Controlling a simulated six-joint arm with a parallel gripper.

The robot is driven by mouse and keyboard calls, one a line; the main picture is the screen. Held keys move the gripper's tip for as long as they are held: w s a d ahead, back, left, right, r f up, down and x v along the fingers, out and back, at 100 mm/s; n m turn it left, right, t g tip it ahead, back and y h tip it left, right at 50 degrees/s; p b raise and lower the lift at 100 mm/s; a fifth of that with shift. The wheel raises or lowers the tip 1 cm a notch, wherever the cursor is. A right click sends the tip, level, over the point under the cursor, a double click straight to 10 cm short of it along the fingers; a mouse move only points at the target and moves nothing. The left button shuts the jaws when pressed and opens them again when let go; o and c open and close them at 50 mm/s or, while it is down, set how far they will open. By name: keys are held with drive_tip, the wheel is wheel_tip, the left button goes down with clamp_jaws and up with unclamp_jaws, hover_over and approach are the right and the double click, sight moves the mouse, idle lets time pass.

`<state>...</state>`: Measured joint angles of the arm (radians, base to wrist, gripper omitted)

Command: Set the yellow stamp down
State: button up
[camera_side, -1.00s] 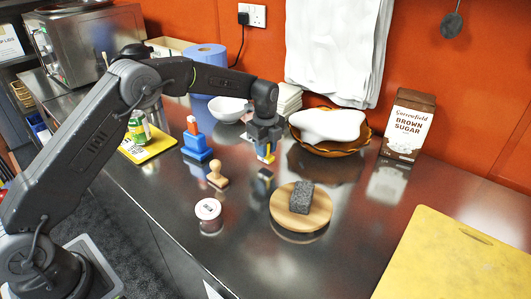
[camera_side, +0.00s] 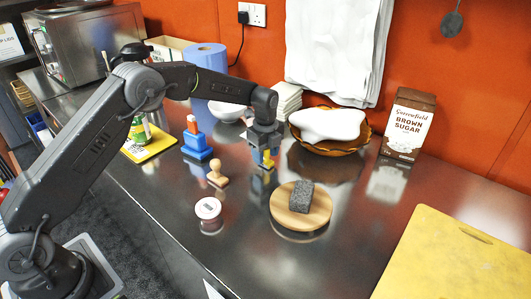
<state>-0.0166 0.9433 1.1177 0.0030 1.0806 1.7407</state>
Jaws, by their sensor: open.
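The yellow stamp (camera_side: 267,159) is upright on the dark metal counter, right of the wooden stamp, its base seeming to touch the surface. My gripper (camera_side: 264,151) is just above it, pointing down, with its jaws open about the stamp's upper part. The jaws partly hide the stamp, and I cannot tell whether a finger still touches it.
A wooden stamp (camera_side: 216,175), a blue stamp (camera_side: 196,145) and a round tin (camera_side: 208,208) stand to the left. A grey block (camera_side: 302,196) lies on a round wooden board (camera_side: 318,216) in front. A brown bowl (camera_side: 350,149) is behind right. Bare counter lies between.

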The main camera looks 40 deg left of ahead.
wheel_tip(320, 180, up, 12)
drive_tip(key=shift+f, duration=0.2)
drive_tip(key=s+r+n+t, duration=0.3)
drive_tip(key=s+r+n, duration=0.7)
drive_tip(key=s+r, duration=0.6)
drive_tip(key=s+f+n+t, duration=0.1)
drive_tip(key=s+f+n, duration=0.1)
drive_tip(key=s, duration=0.5)
drive_tip(key=s+f+n, duration=0.2)
drive_tip(key=s+n, duration=0.2)
drive_tip(key=s, duration=0.3)
drive_tip(key=s+d+f+n+t, duration=0.1)
drive_tip(key=s+f+n, duration=0.2)
drive_tip(key=s, duration=0.4)
drive_tip(key=shift+n+t, duration=0.3)
drive_tip(key=shift+n, duration=0.1)
